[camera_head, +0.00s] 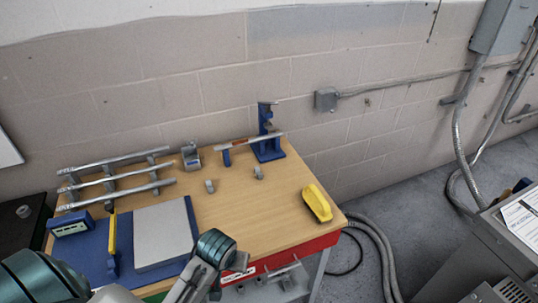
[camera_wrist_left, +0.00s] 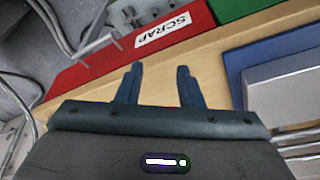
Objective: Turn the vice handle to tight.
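A small grey and blue block that looks like the vice (camera_head: 191,157) stands at the back of the wooden bench, beside the metal bars. It is too small to make out a handle. My left arm reaches in from the lower left of the head view, and its gripper cannot be made out there. In the left wrist view the left gripper (camera_wrist_left: 157,82) has its two fingers apart and nothing between them. It is by the bench's front edge, facing the red panel marked SCRAP (camera_wrist_left: 175,30). My right gripper is not in view.
A blue stand (camera_head: 268,150) with a level bar is at the back right of the bench (camera_head: 245,215). A yellow tool (camera_head: 317,203) lies near the right edge. A metal-bar rack (camera_head: 115,175), a grey plate (camera_head: 161,232) and a blue meter (camera_head: 72,225) take up the left.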

